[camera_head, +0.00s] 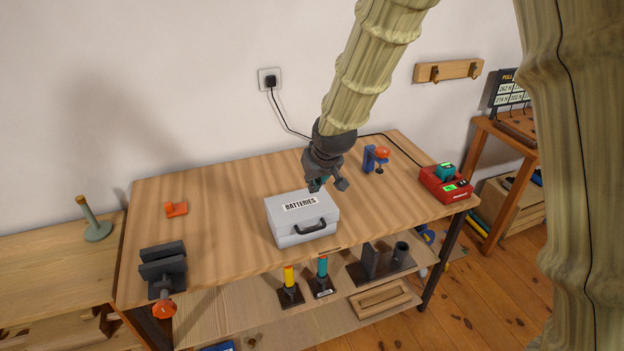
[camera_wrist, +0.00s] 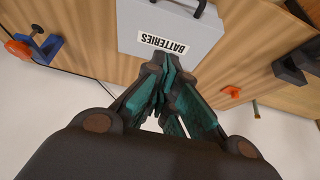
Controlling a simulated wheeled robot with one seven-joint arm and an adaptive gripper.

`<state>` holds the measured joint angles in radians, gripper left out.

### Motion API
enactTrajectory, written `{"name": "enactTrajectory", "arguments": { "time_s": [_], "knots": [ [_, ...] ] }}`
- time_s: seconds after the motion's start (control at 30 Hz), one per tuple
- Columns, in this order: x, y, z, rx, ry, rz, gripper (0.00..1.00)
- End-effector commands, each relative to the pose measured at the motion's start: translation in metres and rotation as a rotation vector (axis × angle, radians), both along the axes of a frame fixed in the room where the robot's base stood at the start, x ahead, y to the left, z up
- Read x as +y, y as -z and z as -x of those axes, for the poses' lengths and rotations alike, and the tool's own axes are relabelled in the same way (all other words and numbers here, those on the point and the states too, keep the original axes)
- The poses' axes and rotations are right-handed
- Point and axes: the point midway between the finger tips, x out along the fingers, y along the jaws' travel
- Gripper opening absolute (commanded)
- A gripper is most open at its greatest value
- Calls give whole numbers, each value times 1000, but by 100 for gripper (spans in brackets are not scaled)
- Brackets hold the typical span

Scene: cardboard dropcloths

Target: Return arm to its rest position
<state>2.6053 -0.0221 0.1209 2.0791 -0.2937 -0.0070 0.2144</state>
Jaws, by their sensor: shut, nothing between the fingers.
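My gripper (camera_head: 328,184) is at the end of my arm, which reaches down from the top of the head view. It hangs just above and behind the grey case (camera_head: 288,232) labelled BATTERIES, whose lid is closed. In the wrist view my gripper's teal-padded fingers (camera_wrist: 168,75) are together with nothing between them. The case (camera_wrist: 205,40) lies beyond the fingertips in that view. I cannot tell whether the fingertips touch it.
The wooden workbench (camera_head: 220,240) holds a blue clamp (camera_head: 370,160), a red charger (camera_head: 443,186), an orange bracket (camera_head: 176,209) and a dark vise (camera_head: 163,265). A lower shelf holds a yellow-topped holder (camera_head: 289,277) and a teal-topped one (camera_head: 322,268). The bench's left middle is clear.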

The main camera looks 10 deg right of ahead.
Motion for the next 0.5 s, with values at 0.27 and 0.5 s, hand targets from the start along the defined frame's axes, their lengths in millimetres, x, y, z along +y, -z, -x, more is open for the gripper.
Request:
{"name": "enactTrajectory", "arguments": {
  "time_s": [0.27,0.5],
  "knots": [
    [-4,43,17,43,9,-13,0],
    [-15,142,69,137,39,-44,0]
  ]
}}
